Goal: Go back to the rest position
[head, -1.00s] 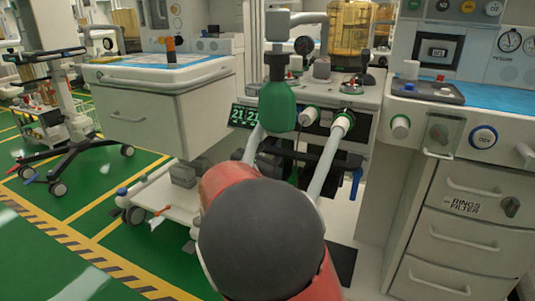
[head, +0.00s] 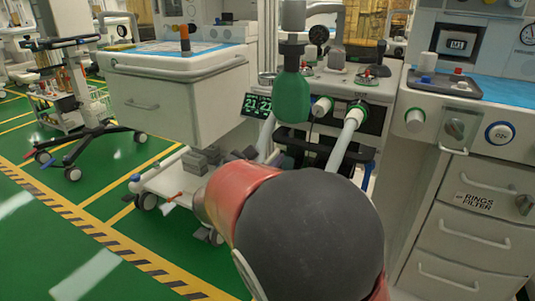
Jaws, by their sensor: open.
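My arm, with a red-orange link and a dark grey rounded joint cover, fills the bottom centre of the head view. My gripper cannot be made out; the arm's far end is hidden or lost among the machine's parts. Behind the arm stands an anaesthesia machine with a green bottle (head: 292,97), pale breathing hoses (head: 345,140) and a small green-lit display (head: 257,105).
A white drawer cart (head: 180,100) with a blue top stands at the left. A wheeled stand (head: 72,130) is further left. A drawer unit (head: 475,215) is close on the right. The green floor (head: 60,240) at lower left is clear.

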